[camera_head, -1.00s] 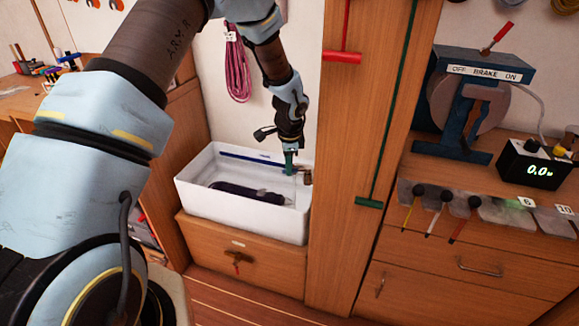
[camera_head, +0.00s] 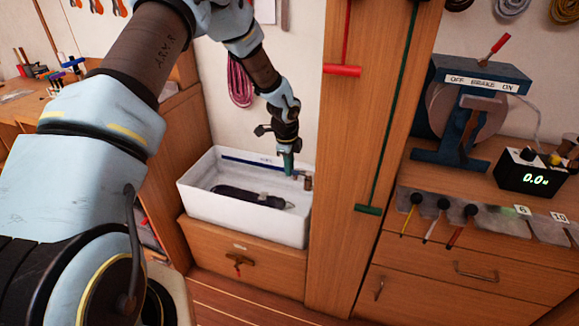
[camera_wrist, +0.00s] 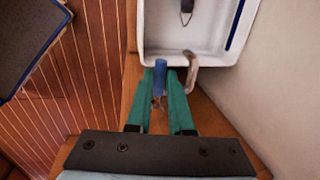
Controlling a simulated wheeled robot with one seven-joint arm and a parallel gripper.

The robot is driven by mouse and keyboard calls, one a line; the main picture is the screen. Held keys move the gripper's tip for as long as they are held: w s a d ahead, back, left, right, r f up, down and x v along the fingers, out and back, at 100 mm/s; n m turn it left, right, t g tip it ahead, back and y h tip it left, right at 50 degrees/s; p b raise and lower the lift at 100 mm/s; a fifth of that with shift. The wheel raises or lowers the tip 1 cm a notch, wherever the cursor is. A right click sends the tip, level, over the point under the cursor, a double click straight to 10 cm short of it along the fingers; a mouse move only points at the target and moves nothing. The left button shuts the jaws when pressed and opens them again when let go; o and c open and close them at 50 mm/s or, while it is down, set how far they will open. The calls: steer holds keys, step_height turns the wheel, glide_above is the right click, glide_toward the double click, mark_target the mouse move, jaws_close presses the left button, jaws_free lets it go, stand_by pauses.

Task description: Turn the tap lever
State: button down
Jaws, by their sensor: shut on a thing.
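My gripper (camera_head: 288,168) reaches down over the back right of a white basin (camera_head: 240,232). In the wrist view its two green fingers (camera_wrist: 168,84) are shut on the blue tap lever (camera_wrist: 160,76), which sits between the tips. The brass-brown curved tap spout (camera_wrist: 191,70) stands just right of the fingers, at the basin's edge. In the head view the tap (camera_head: 308,183) is small beside the fingers, and the lever is hidden there by my gripper.
A dark elongated item (camera_head: 245,197) lies in the basin. A wooden post (camera_head: 345,220) with red and green T-shaped pulls stands close at the right. A pink coil (camera_head: 239,80) hangs on the wall behind my arm. A wooden drawer (camera_head: 245,262) is below the basin.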

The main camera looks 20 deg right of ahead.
steer(key=c, duration=0.8)
jaws_free()
steer(key=shift+r, duration=0.1)
steer(key=r, duration=0.3)
steer(key=s+a+r+b, duration=0.1)
steer(key=r, duration=0.3)
steer(key=r+b, duration=0.1)
steer(key=r, duration=0.2)
steer(key=shift+s+a+r, duration=0.2)
steer(key=shift+s, duration=0.05)
steer(key=shift+a, duration=0.1)
steer(key=s+a+r+n+y, duration=0.1)
steer(key=a+r+n, duration=0.2)
steer(key=a+n, duration=0.55)
steer(key=s+a+r+n, duration=0.2)
steer(key=a+r+n, duration=0.15)
steer(key=a, duration=0.95)
steer(key=s+a+n, duration=0.3)
steer(key=a+n, duration=0.1)
steer(key=s+a+r+n, duration=0.1)
steer(key=s+a+n, duration=0.2)
steer(key=a+n, duration=0.2)
steer(key=s+a+n, duration=0.4)
steer(key=a, duration=0.1)
steer(key=shift+a+r+n, duration=0.15)
steer(key=shift+r+n, duration=0.15)
steer(key=shift+n, duration=0.1)
